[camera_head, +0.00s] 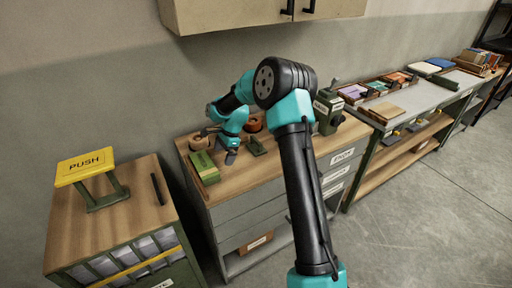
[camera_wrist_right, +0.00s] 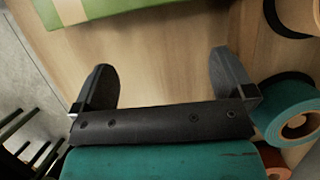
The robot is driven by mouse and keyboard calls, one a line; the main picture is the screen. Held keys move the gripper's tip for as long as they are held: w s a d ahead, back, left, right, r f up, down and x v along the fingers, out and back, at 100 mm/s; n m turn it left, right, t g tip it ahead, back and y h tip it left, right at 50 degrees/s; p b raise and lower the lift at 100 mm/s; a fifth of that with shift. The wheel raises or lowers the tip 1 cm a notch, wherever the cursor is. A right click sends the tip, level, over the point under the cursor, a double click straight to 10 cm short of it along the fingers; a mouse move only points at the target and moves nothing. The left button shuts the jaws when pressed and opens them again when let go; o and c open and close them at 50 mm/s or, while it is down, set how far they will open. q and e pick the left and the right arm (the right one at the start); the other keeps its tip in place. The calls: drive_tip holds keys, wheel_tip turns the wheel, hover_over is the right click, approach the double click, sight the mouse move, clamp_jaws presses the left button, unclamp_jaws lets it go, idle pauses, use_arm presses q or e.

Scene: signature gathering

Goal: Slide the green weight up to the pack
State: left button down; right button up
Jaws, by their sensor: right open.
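The pack looks to be the flat green-topped block with pale sides (camera_head: 204,167) at the front left of the middle cabinet top. Its edge also shows at the top left of the right wrist view (camera_wrist_right: 95,10). My left gripper is out of view.
A green machine (camera_head: 328,112) stands at the right. A yellow PUSH stand (camera_head: 84,166) is on the left cabinet, beyond a gap.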

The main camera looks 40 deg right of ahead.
drive_tip(key=shift+w+a, duration=0.2)
drive_tip(key=shift+a, duration=0.65)
drive_tip(key=shift+w+a, duration=0.15)
drive_tip(key=shift+a, duration=0.65)
drive_tip(key=shift+s+d, duration=0.75)
drive_tip(key=shift+d, duration=2.5)
drive_tip(key=shift+s+d, duration=0.75)
drive_tip(key=shift+d, duration=2.55)
drive_tip(key=shift+s+d, duration=0.75)
drive_tip(key=shift+d, duration=2.5)
